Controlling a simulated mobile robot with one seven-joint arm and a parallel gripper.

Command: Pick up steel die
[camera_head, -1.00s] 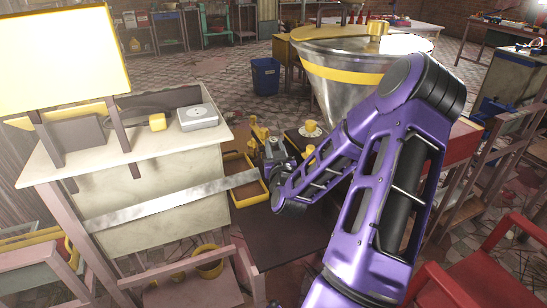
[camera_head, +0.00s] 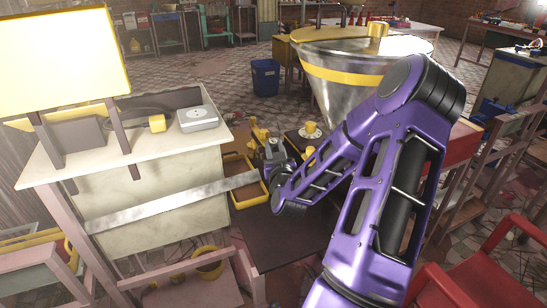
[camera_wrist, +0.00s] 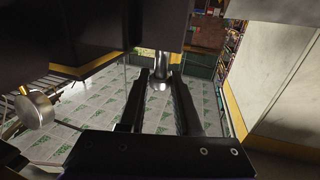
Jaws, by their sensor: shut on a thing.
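My gripper (camera_wrist: 160,88) is shut on a shiny metal cylinder, which I take to be the steel die (camera_wrist: 159,72), in the wrist view. The die sits between the two dark fingertips, and its upper part runs up out of clear sight. In the head view my gripper (camera_head: 273,150) is beyond the yellow-rimmed tray (camera_head: 236,206), at the end of the purple arm. The die cannot be made out there.
A white-topped cabinet (camera_head: 150,200) stands close on the left. A large metal hopper (camera_head: 345,95) with a yellow band stands behind my arm. Another round metal piece (camera_wrist: 36,109) shows at the left of the wrist view. A red chair (camera_head: 500,270) is at the lower right.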

